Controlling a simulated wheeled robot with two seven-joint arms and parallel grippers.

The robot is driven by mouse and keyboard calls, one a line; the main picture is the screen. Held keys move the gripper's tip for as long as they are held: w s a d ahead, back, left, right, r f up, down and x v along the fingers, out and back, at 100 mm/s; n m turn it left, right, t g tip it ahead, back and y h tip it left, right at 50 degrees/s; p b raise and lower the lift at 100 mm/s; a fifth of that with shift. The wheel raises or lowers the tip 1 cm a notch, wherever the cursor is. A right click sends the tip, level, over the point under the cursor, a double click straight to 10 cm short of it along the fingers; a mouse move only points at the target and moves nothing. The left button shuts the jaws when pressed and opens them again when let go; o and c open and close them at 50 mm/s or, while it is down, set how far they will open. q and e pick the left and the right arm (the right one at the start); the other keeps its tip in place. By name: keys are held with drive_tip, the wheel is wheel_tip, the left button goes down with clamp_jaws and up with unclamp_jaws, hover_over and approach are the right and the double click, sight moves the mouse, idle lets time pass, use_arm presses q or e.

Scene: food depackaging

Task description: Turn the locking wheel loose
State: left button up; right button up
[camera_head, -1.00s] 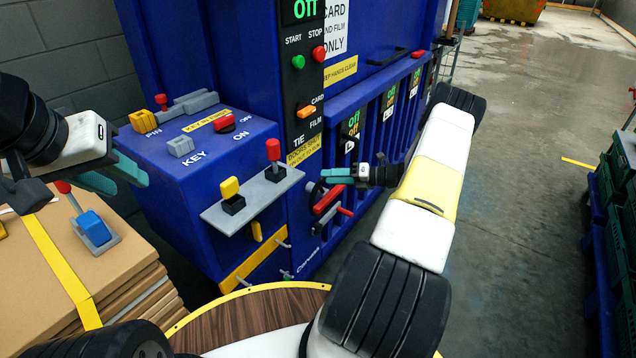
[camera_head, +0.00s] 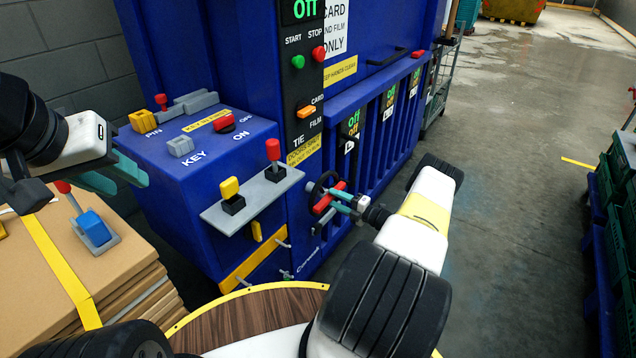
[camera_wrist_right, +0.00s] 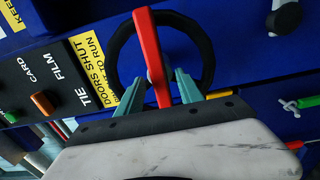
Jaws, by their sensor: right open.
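The locking wheel (camera_head: 314,190) is a black ring with a red bar (camera_head: 328,198) across it, on the front of the blue machine. In the right wrist view the black wheel (camera_wrist_right: 206,47) and its red bar (camera_wrist_right: 149,52) are close up. My right gripper (camera_head: 338,201) is at the wheel, its teal fingers (camera_wrist_right: 158,88) open, one on each side of the red bar's near end. I cannot tell if they touch it. My left gripper (camera_head: 130,172) has teal fingers and hovers over the cardboard stack at the left, away from the wheel.
A grey shelf (camera_head: 254,200) with yellow and red levers juts out left of the wheel. A cardboard stack (camera_head: 120,272) stands at the left. Green crates (camera_head: 622,180) stand at the far right. The concrete floor (camera_head: 520,200) between is clear.

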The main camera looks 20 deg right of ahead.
drive_tip(key=shift+w+a, duration=0.2)
drive_tip(key=shift+w, duration=0.1)
clamp_jaws()
idle(1.3)
